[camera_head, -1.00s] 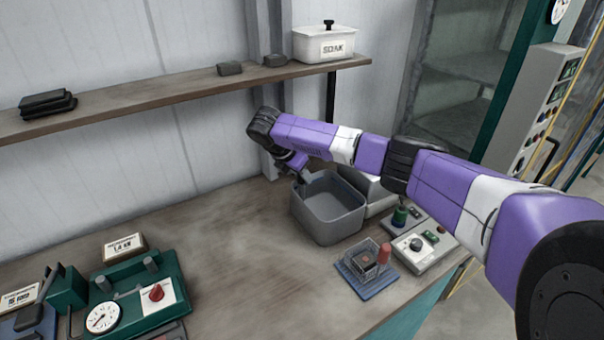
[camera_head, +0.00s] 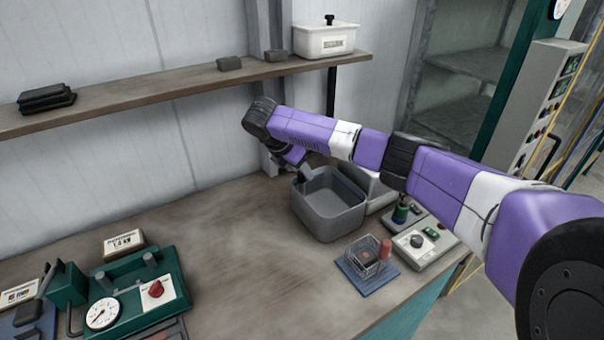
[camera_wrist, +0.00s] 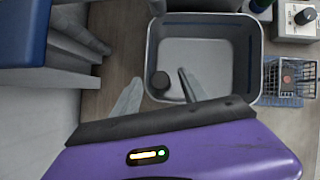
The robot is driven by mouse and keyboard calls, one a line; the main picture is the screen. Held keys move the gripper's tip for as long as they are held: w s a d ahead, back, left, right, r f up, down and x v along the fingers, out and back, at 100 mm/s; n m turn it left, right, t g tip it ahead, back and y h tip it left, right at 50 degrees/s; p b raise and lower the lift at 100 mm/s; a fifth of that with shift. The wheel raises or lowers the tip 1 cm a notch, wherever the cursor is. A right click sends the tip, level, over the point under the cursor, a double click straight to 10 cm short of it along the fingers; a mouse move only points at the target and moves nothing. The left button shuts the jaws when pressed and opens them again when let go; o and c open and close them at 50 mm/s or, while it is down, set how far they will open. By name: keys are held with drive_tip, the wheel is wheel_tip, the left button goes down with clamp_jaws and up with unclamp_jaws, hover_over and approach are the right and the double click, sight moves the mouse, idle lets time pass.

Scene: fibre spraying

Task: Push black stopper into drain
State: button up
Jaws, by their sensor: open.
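A grey square basin (camera_head: 330,222) stands on the bench, and it also shows in the wrist view (camera_wrist: 240,60). A black round piece, apparently the stopper (camera_wrist: 160,82), is at the basin's lower left corner in the wrist view. No separate drain opening can be made out. My gripper (camera_wrist: 160,84) is open, with the stopper between its two grey fingertips in the picture. I cannot tell whether they touch it or how high they are above it. In the head view my gripper (camera_head: 304,178) is at the basin's back left rim, and the stopper is hidden.
A wire basket (camera_head: 368,262) on a blue base and a grey control box (camera_head: 415,250) stand right of the basin. A green gauge device (camera_head: 135,290) is at the front left. A shelf (camera_head: 180,85) holds a white box (camera_head: 325,42). The middle of the bench is clear.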

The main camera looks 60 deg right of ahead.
drive_tip(key=shift+b+v, duration=0.45)
drive_tip(key=shift+v, duration=2.3)
